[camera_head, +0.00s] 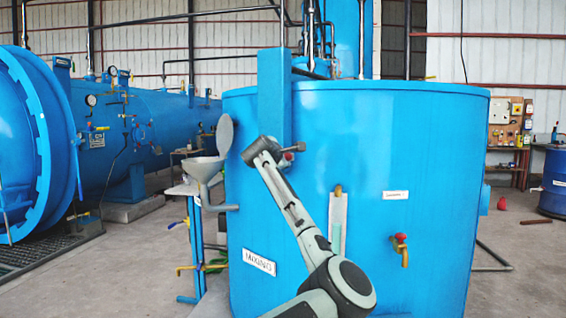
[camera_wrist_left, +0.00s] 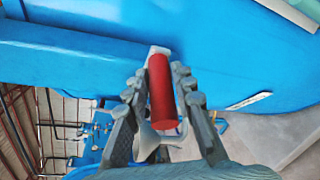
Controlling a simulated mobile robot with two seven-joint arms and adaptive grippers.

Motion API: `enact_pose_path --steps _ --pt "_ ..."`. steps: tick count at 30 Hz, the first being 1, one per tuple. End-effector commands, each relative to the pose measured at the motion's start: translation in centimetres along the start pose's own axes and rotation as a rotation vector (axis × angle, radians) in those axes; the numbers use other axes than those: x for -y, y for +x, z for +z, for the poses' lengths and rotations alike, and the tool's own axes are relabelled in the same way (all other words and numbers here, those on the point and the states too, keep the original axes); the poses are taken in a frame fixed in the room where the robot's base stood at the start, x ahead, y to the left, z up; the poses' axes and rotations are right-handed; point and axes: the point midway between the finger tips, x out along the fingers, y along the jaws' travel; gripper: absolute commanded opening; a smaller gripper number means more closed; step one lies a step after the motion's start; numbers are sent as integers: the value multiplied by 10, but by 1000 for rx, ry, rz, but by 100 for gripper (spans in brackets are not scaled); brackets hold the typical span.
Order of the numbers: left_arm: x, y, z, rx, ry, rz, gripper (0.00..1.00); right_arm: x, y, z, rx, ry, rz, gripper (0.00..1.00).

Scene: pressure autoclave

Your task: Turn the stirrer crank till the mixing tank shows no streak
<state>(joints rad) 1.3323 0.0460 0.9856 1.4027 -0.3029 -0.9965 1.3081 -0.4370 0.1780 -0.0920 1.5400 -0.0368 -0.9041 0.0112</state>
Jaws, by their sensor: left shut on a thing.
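The big blue mixing tank (camera_head: 300,215) fills the middle of the head view, with a "MIXING" label low on its left. A pale upright gauge strip (camera_head: 338,222) with a brass fitting is on its front; any streak is too small to tell. My left gripper (camera_head: 265,152) is at the blue upright box (camera_head: 274,95) on the tank's front, where it partly hides the stirrer crank (camera_head: 290,148). In the left wrist view the crank's red handle (camera_wrist_left: 161,92) lies between the two fingers of my left gripper (camera_wrist_left: 162,82), which is shut on it. My right gripper is out of view.
A grey funnel (camera_head: 203,168) with a raised round lid stands just left of the tank. A red-handled brass tap (camera_head: 401,248) sticks out at the lower right front. A blue autoclave (camera_head: 35,140) is at the far left.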

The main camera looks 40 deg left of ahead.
Motion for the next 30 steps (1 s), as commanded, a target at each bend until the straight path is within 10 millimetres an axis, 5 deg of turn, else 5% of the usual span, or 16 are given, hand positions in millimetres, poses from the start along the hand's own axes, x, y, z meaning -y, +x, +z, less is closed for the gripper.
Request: enact_pose_path --steps 14,15,19,30 --pt "-8 -2 -9 -18 -11 11 0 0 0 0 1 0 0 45" --pt "-8 -2 -9 -18 -11 11 29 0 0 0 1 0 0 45" --pt "-6 -2 -8 -15 -11 9 45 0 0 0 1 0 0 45" --pt "-3 -5 -3 -7 -9 1 45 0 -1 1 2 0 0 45"
